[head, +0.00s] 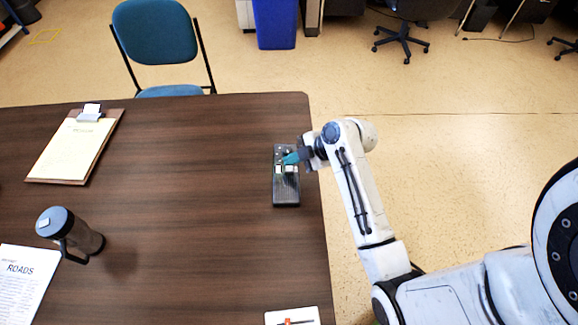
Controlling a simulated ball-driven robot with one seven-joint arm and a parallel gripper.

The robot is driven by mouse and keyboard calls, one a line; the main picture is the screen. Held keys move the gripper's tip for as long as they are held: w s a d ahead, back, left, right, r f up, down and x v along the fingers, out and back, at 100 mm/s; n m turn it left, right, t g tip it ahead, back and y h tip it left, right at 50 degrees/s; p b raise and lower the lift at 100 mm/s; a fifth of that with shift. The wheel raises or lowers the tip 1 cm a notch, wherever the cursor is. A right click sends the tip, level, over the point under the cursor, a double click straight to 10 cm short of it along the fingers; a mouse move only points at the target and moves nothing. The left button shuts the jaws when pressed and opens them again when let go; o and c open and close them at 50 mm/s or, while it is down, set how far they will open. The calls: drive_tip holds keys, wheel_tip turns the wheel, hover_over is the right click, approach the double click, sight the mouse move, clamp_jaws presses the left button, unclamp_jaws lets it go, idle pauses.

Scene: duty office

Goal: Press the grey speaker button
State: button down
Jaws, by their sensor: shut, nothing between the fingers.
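A dark, narrow control box (287,189) lies near the right edge of the brown table. It has light-coloured keys and small marks on its upper half. I cannot make out which of its buttons is the grey speaker button. My gripper (290,158) comes in from the right and is shut and empty. Its bluish fingertips are over the upper part of the box and hide some of it. I cannot tell whether they touch a button.
On the table (190,190) are a clipboard (72,150), a dark flask (82,236), a printed sheet (22,285) and a white card (292,316). A blue chair (155,35) stands behind it. The table's middle is clear.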

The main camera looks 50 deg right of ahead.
sight(292, 170)
wheel_tip(292, 170, up, 5)
drive_tip(key=p, duration=0.3)
drive_tip(key=shift+r, duration=0.1)
idle(0.8)
